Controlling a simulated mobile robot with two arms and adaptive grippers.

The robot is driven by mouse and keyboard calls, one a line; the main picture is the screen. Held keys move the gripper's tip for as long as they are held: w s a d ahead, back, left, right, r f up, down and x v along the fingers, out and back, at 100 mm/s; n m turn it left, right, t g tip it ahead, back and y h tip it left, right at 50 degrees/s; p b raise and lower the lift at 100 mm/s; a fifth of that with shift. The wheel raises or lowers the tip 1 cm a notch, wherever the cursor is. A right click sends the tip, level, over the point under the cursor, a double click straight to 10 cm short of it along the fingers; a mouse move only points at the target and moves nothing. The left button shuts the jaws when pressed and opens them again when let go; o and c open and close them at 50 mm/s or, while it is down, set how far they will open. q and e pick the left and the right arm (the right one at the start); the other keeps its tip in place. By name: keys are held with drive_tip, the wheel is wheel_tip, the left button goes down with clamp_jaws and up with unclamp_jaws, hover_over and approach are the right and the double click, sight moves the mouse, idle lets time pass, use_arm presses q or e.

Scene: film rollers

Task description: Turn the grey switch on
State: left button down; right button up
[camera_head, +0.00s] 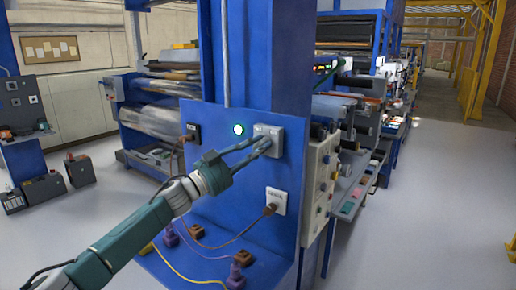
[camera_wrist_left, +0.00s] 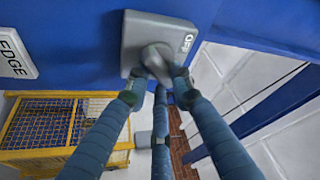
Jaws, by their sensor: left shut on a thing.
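My left gripper (camera_head: 264,146) reaches up to the switch from the lower left. In the left wrist view its fingers (camera_wrist_left: 158,84) are closed around the knob, partly hiding it. My right gripper is not in view.
A white socket (camera_head: 276,200) with a brown cable sits below the switch. A dark socket (camera_head: 193,132) is left of the lamp. Plugs and cables lie at the panel's foot. Machine rollers (camera_head: 335,108) stand to the right. Open grey floor (camera_head: 430,210) lies further right.

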use_arm(q)
drive_tip(key=c, duration=1.5)
unclamp_jaws()
drive_tip(key=shift+a, duration=0.1)
drive_tip(key=v, duration=1.2)
